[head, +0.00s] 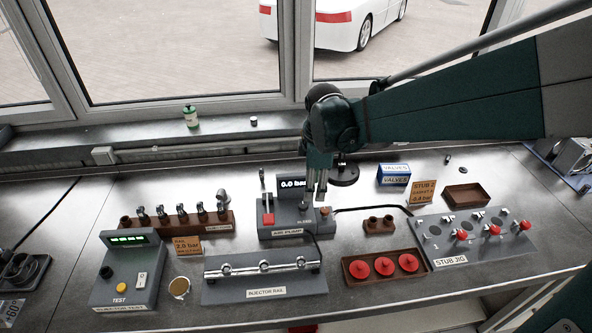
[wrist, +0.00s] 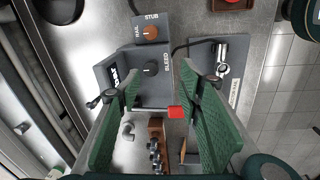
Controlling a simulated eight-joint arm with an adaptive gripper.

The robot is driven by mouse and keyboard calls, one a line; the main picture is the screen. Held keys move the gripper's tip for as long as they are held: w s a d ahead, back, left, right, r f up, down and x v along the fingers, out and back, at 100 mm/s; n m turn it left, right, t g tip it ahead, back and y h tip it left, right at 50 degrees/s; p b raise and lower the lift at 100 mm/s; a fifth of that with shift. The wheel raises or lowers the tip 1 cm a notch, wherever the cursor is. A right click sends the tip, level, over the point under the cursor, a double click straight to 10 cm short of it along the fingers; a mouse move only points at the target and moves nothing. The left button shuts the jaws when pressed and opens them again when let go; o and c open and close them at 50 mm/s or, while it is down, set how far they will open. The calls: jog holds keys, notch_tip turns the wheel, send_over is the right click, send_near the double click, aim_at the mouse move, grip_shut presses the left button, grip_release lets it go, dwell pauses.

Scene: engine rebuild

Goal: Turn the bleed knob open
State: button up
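The air pump (head: 272,233) is a grey box with a display reading 0.0 bar and a red lever (head: 268,217) on its left. In the wrist view the bleed knob (wrist: 151,68) is a small dark knob beside the word BLEED on the grey panel. A brown RAIL/STUB knob (wrist: 151,32) sits beyond it. My gripper (head: 316,193) points down over the right part of the pump. Its green fingers, also in the wrist view (wrist: 161,76), are open and apart, with the bleed knob showing between their tips. I cannot tell the remaining height. The red lever handle (wrist: 175,112) shows between the fingers.
The injector rail (head: 264,285) lies in front of the pump. A tray of red discs (head: 350,279) and the stub jig (head: 440,257) stand to the right. An injector rack (head: 180,226) and the injector test box (head: 115,285) are at left. A dark hose runs from the pump.

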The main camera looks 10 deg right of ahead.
aim_at(303, 205)
jog(key=shift+w+a+f+n+g+p, duration=0.4)
jog(key=shift+w+a+f+n, duration=0.3)
jog(key=shift+w+f+n, duration=0.3)
jog(key=shift+w+a+f+n+g+p, duration=0.35)
jog(key=shift+w+a+f+n, duration=0.3)
jog(key=shift+w+f+n, duration=0.3)
jog(key=shift+f, duration=0.15)
jog(key=shift+f, duration=3.7)
jog(key=shift+c, duration=0.2)
jog(key=c, duration=0.8)
